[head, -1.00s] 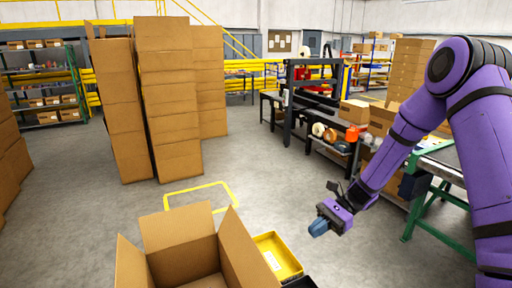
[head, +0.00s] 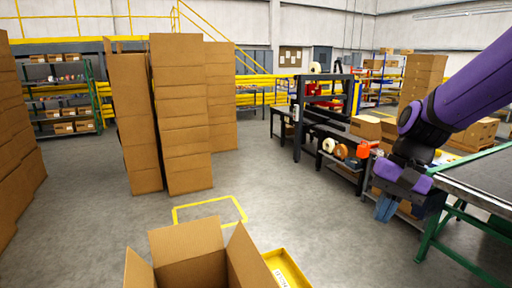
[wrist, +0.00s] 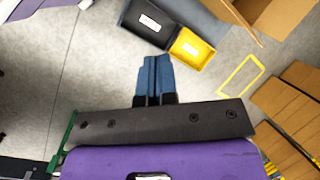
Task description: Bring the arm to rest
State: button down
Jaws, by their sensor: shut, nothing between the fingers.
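My gripper (head: 386,208) is at the right of the head view, at the end of my purple arm, beside the green-framed table. Its blue fingers point down. In the wrist view the blue fingers (wrist: 154,76) lie side by side, shut and empty, above bare grey floor.
An open cardboard box (head: 190,258) stands in front, with a yellow bin (head: 288,268) beside it. The wrist view also shows a black bin (wrist: 147,22). The green-framed table (head: 480,185) is close on the right. Tall carton stacks (head: 180,115) stand left. Floor between is free.

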jog(key=s+d+r+n+t+h, duration=0.2)
jog(key=s+r+t, duration=0.1)
jog(key=s, duration=0.3)
jog(key=s+d+r+n+t+h, duration=0.2)
jog(key=s+d+r+t, duration=0.1)
jog(key=s+r, duration=0.3)
jog(key=shift+s+d+r+t, duration=0.2)
jog(key=shift+s+d+t, duration=0.2)
jog(key=shift+t, duration=0.2)
